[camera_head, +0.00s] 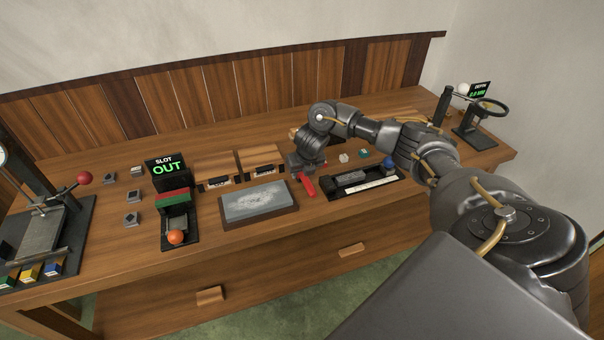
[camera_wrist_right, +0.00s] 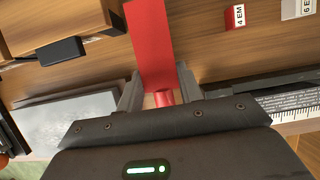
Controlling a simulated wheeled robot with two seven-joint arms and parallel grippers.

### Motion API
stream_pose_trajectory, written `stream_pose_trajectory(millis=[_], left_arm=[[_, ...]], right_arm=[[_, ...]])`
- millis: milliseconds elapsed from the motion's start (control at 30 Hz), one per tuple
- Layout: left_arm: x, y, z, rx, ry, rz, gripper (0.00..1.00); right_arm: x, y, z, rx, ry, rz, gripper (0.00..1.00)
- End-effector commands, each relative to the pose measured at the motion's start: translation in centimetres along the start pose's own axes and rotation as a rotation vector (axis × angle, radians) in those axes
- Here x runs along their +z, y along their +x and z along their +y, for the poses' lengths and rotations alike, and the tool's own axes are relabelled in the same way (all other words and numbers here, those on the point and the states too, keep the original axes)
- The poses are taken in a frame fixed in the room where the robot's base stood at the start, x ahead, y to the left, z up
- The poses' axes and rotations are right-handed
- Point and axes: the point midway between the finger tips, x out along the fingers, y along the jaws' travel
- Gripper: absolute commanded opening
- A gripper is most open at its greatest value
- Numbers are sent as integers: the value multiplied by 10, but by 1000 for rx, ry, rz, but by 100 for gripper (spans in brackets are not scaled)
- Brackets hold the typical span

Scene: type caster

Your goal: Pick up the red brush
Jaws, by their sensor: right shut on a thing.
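The red brush (camera_head: 308,187) is at my right gripper (camera_head: 302,174), between the grey slab and the black tray on the bench. In the right wrist view the brush (camera_wrist_right: 150,45) shows as a long flat red block with a round red part at its near end. The two fingers of my right gripper (camera_wrist_right: 159,88) are on either side of it, shut on it near that end. I cannot tell whether the brush touches the bench. My left gripper is not in view.
The grey slab (camera_head: 258,202) lies left of the brush. The black tray (camera_head: 346,187) with a ruler and a blue knob (camera_head: 389,162) is to the right. Wooden boxes (camera_head: 216,166) stand behind. Small blocks, one marked 4 EM (camera_wrist_right: 235,18), lie near.

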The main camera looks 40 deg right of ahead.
Motion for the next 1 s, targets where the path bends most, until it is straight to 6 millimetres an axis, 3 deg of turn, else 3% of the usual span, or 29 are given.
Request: stream_pose_trajectory(millis=[133, 233, 367, 600, 800, 1000], left_arm=[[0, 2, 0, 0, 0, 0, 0], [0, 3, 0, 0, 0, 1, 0], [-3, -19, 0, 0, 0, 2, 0], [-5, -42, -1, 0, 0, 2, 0], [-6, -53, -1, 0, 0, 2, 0], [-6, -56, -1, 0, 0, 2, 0]], right_arm=[[10, -22, 1, 2, 0, -7, 6], [3, -43, 7, 3, -5, -7, 6], [-2, -83, 15, 0, -7, -9, 6], [-36, -127, 36, 2, -10, -5, 6], [-60, -149, 48, 1, -6, -3, 6], [-71, -158, 54, 1, -2, -2, 6]])
